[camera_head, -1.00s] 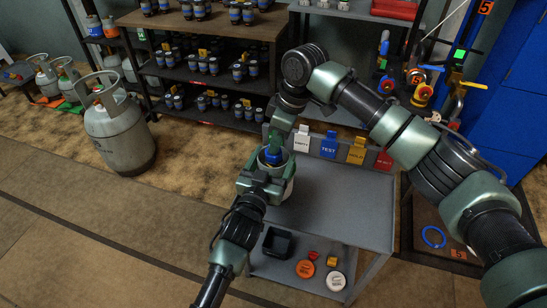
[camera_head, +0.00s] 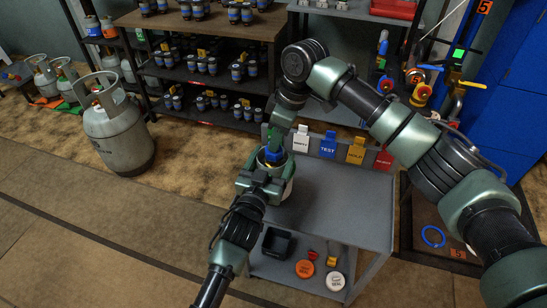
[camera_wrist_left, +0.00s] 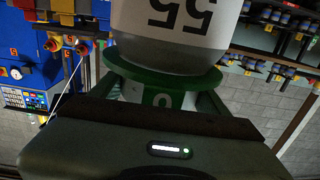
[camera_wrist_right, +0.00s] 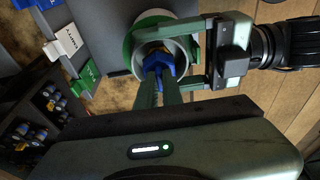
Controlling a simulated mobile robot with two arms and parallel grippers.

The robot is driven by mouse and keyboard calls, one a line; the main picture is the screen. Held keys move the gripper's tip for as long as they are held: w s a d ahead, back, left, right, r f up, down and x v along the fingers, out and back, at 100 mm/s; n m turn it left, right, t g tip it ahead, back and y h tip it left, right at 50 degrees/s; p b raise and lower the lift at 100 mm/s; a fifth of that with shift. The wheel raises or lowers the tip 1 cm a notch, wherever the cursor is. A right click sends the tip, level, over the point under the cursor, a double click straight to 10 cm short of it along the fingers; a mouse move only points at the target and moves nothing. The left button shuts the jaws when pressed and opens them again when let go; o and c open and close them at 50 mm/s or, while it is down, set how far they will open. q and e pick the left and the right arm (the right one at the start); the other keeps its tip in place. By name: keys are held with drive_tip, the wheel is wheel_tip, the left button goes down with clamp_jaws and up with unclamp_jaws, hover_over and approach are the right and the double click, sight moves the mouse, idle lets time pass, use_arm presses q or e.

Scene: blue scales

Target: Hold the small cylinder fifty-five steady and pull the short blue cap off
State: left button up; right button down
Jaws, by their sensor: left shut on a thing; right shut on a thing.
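The small cylinder fifty-five (camera_head: 285,190) stands upright at the cart's near left; its upside-down "55" shows in the left wrist view (camera_wrist_left: 180,22). My left gripper (camera_head: 264,184) is shut on it from the near side, around its body at the green ring (camera_wrist_left: 162,88). The short blue cap (camera_head: 272,155) is at the cylinder's top, inside its collar in the right wrist view (camera_wrist_right: 157,66). My right gripper (camera_head: 275,145) is shut on the cap from above. Something yellowish shows beside the cap; I cannot tell whether the cap is clear of the valve.
The grey cart top (camera_head: 335,205) is clear to the right. Tags stand along its back edge, including a blue TEST tag (camera_head: 328,145). A black tray (camera_head: 278,243) and an orange disc (camera_head: 305,268) are on the lower shelf. A large grey cylinder (camera_head: 118,140) stands on the floor left.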

use_arm(q)
drive_tip(key=shift+a, duration=0.1)
use_arm(e)
drive_tip(key=shift+r, duration=0.15)
drive_tip(key=shift+a+v, duration=0.15)
drive_tip(key=shift+v, duration=0.55)
drive_tip(key=shift+a+v, duration=0.15)
drive_tip(key=shift+v, duration=0.5)
drive_tip(key=shift+w+r, duration=0.1)
drive_tip(key=shift+r, duration=0.05)
drive_tip(key=shift+a+r, duration=0.1)
drive_tip(key=shift+r, duration=0.45)
use_arm(q)
drive_tip(key=o, duration=2.1)
drive_tip(key=shift+o, duration=0.2)
use_arm(e)
drive_tip(key=v, duration=0.2)
drive_tip(key=a+v, duration=0.1)
drive_tip(key=v, duration=0.1)
drive_tip(key=shift+w+d+r, duration=0.1)
drive_tip(key=shift+w+r, duration=0.05)
drive_tip(key=shift+r, duration=0.25)
